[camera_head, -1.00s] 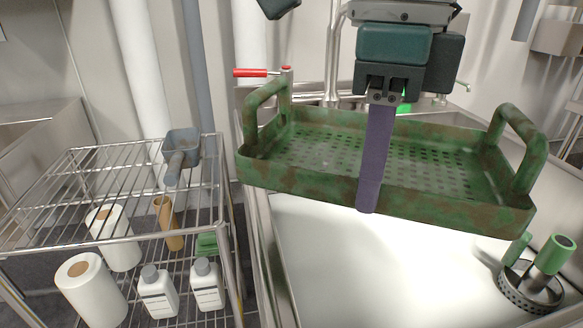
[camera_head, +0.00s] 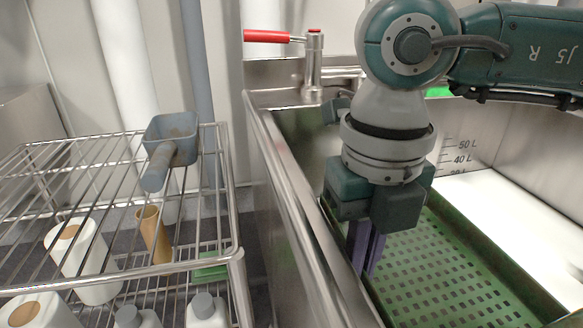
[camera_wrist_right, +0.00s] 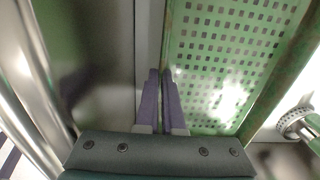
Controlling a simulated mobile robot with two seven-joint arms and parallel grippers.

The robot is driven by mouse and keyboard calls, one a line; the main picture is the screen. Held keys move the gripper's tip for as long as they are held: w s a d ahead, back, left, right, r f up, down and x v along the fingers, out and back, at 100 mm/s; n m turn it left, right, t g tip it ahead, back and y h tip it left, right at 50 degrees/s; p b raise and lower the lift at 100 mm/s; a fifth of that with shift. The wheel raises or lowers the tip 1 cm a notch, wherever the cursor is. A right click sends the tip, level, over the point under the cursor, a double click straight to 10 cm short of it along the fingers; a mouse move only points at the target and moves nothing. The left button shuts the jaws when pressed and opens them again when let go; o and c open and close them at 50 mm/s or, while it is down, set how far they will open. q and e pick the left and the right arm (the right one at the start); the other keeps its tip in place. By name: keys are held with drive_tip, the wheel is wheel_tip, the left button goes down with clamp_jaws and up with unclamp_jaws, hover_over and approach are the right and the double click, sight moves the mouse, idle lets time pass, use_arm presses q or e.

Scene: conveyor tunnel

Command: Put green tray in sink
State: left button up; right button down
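The green tray (camera_head: 440,268), with a perforated floor and worn green walls, is low inside the steel sink (camera_head: 478,147), along the sink's left side. It also shows in the right wrist view (camera_wrist_right: 225,50). My right gripper (camera_head: 366,262) reaches down at the tray's left wall. Its purple fingers (camera_wrist_right: 162,98) are close together, shut on that wall with one on each side. Whether the tray rests fully on the sink floor is hidden. The tray's near end is cut off by the picture's edge. My left gripper is not in view.
A wire rack (camera_head: 105,195) stands left of the sink, holding a grey scoop (camera_head: 171,146), paper rolls (camera_head: 75,250) and bottles. A red-handled tap (camera_head: 312,65) is at the sink's back left. A metal strainer (camera_wrist_right: 296,120) lies right of the tray.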

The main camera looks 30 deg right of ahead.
drive_tip(key=f+b, duration=0.4)
drive_tip(key=f, duration=0.9)
drive_tip(key=shift+s+f+b, duration=0.2)
drive_tip(key=shift+b, duration=0.15)
drive_tip(key=shift+f+b, duration=1)
drive_tip(key=shift+f, duration=1.1)
drive_tip(key=shift+f, duration=0.15)
drive_tip(key=c, duration=1)
unclamp_jaws()
drive_tip(key=shift+c, duration=0.2)
drive_tip(key=shift+r, duration=0.55)
wheel_tip(320, 180, up, 11)
drive_tip(key=p, duration=0.5)
drive_tip(key=shift+r+p, duration=0.15)
drive_tip(key=shift+p, duration=0.2)
